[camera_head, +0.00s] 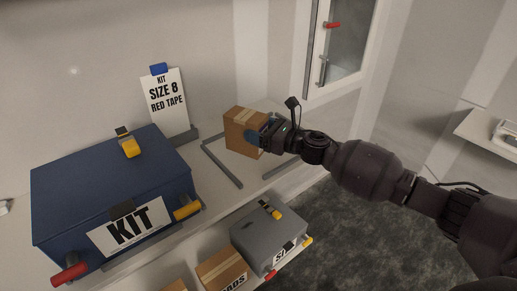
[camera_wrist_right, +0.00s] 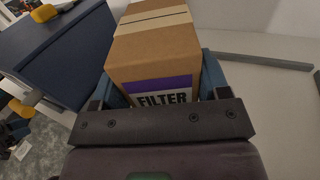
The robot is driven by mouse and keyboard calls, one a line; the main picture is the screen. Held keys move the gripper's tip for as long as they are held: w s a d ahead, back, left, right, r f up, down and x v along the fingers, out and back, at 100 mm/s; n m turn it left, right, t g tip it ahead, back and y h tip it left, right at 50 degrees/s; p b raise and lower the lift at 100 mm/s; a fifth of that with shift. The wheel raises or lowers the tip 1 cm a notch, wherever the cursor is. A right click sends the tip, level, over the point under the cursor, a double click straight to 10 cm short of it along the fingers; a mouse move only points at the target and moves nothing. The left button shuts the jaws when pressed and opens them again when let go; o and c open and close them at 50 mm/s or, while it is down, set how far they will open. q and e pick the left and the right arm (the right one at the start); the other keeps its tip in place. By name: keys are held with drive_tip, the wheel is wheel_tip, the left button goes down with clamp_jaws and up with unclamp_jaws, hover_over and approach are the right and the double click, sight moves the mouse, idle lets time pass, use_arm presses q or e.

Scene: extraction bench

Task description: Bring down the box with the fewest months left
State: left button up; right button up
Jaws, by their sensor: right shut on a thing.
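A brown cardboard box (camera_head: 241,130) with pale tape along its top is at the back of the white bench, right of the sign. My right gripper (camera_head: 258,137) is shut on it, coming from the right. In the right wrist view the box (camera_wrist_right: 155,48) sits between the blue fingers (camera_wrist_right: 160,85), and its near face has a purple band and the word FILTER. The rest of its label is hidden by the gripper. I cannot tell whether the box touches the bench. No months figure is readable. My left gripper is not in view.
A large blue KIT case (camera_head: 100,185) fills the bench's left. A sign (camera_head: 165,103) reads KIT SIZE 8 RED TAPE. Grey rails (camera_head: 222,163) lie near the box. Lower down are a grey case (camera_head: 268,235) and cardboard boxes (camera_head: 222,268). A glass-fronted cabinet (camera_head: 340,50) stands behind.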

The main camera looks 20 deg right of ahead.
wheel_tip(320, 180, down, 2)
drive_tip(key=shift+f, duration=0.1)
drive_tip(key=shift+f+b, duration=0.3)
drive_tip(key=shift+f, duration=1.65)
drive_tip(key=shift+f, duration=0.15)
drive_tip(key=o, duration=1)
